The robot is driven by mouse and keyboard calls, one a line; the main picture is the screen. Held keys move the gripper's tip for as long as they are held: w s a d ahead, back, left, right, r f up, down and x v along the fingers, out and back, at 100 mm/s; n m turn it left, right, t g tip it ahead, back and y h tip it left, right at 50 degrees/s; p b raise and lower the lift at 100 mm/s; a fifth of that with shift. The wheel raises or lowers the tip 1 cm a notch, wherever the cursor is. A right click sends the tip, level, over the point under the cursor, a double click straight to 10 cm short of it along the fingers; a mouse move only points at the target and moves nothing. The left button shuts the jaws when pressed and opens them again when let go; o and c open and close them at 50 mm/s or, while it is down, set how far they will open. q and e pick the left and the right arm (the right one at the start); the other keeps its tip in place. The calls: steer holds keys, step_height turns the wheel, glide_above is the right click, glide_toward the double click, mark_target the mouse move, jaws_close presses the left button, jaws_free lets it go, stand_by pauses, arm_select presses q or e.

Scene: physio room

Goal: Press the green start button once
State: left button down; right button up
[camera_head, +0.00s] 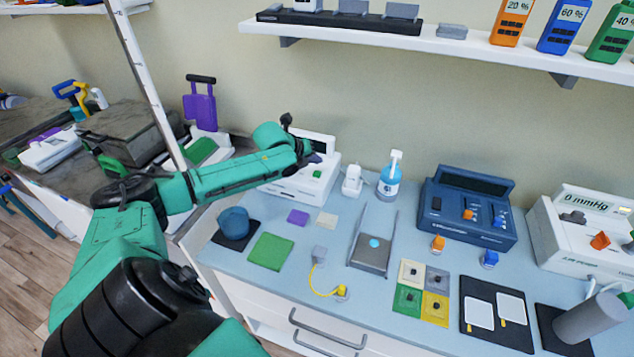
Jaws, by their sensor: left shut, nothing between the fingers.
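My left arm reaches in from the left, and its dark gripper (314,158) is shut and empty. It is over the front of a white device (318,187) at the back left of the blue table. The gripper and arm cover part of this device's panel and its dark screen. I cannot tell whether the fingertips touch the device. My right gripper is not in view.
A white charger-like unit (352,180) and a spray bottle (390,176) stand right of the device. A dark blue unit (465,222) and a white pressure unit (570,250) stand further right. A shelf (450,46) runs above. Pads and small parts lie in front.

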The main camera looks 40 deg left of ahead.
mark_target(321, 171)
arm_select(q)
step_height(321, 171, down, 2)
steer(key=shift+w+f, duration=0.15)
stand_by(0.3)
stand_by(1.6)
steer(key=shift+f, duration=0.35)
steer(key=shift+f+b, duration=0.3)
steer(key=shift+f, duration=0.2)
stand_by(0.7)
steer(key=shift+r+p, duration=0.9)
steer(key=shift+p, duration=0.15)
